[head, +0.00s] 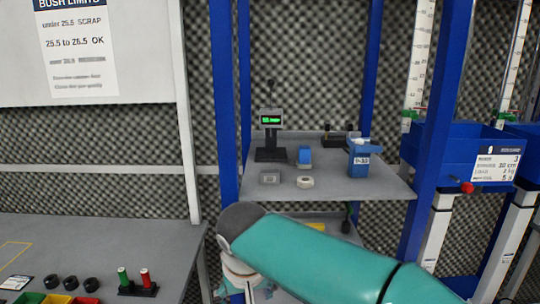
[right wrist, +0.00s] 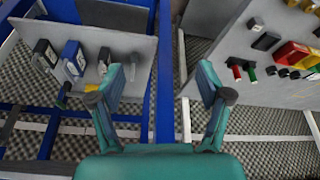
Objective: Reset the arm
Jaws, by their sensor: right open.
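My right arm (head: 320,258) is teal and comes in from the lower right of the head view. It bends at a grey joint in front of the shelf. In the right wrist view my right gripper (right wrist: 160,72) is open. Its two teal fingers stand wide apart with nothing between them, and a blue post shows behind the gap. The gripper itself cannot be made out in the head view. My left gripper is in neither view.
A grey shelf (head: 330,180) on blue posts holds a display scale (head: 271,133), a blue bin (head: 359,158) and small parts. A workbench (head: 110,240) at left carries black rings, a red-and-green peg stand (head: 138,286) and coloured bins. Blue trays (head: 455,150) stand at right.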

